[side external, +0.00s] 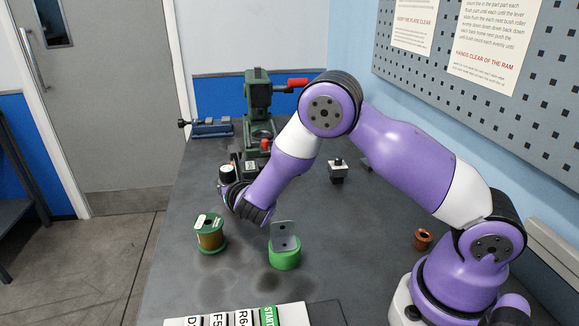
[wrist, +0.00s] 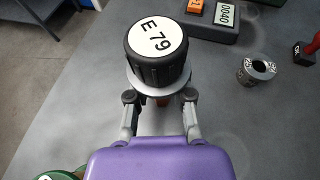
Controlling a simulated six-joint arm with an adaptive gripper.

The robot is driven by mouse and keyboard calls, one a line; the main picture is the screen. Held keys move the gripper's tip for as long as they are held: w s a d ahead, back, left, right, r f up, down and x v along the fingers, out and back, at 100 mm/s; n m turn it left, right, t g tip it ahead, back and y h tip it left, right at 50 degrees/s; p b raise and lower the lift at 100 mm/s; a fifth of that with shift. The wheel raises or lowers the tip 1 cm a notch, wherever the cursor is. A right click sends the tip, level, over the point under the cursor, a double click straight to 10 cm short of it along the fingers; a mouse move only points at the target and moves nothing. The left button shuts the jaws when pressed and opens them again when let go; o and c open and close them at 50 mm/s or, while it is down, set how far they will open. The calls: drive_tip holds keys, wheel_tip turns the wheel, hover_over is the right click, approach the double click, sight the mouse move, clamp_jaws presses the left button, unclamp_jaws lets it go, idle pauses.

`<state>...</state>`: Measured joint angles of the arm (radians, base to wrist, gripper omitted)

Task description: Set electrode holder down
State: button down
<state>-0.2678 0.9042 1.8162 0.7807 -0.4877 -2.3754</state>
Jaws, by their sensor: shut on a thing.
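The electrode holder is a black ribbed knob with a white top marked "E 79" (wrist: 158,62) and a pale flange below it. It shows upright in the wrist view, and small in the side external view as the white-topped holder (side external: 227,174) at the end of my arm. My gripper (wrist: 160,98) is shut on it, one finger on each side below the flange. A little copper-coloured material shows between the fingers. The holder's lower end is mostly hidden, and I cannot tell whether it touches the grey bench (side external: 200,284).
A green-flanged copper spool (side external: 210,238) and a green block with a grey plate (side external: 285,257) stand nearer the camera. A timer box (wrist: 212,28), a metal ring (wrist: 256,71) and a red stamp (wrist: 305,53) show in the wrist view. A green press (side external: 258,98) stands behind.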

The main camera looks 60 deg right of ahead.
drive_tip(key=c, duration=0.8)
unclamp_jaws()
drive_tip(key=shift+o, duration=0.2)
drive_tip(key=shift+s+r, duration=0.1)
drive_tip(key=shift+r, duration=0.05)
drive_tip(key=v, duration=1.1)
drive_tip(key=shift+a+r, duration=0.1)
drive_tip(key=s+r+m+g+y, duration=0.3)
drive_tip(key=s+m, duration=0.6)
drive_tip(key=m, duration=0.6)
drive_tip(key=s+d+r+m+g+y, duration=0.1)
drive_tip(key=s+r+m+g+y, duration=0.2)
drive_tip(key=s+r+m, duration=0.4)
drive_tip(key=s+m, duration=0.2)
drive_tip(key=m, duration=0.6)
drive_tip(key=shift+d+r+m+g, duration=0.2)
drive_tip(key=shift+d+m+g, duration=0.05)
drive_tip(key=shift+m+g, duration=0.05)
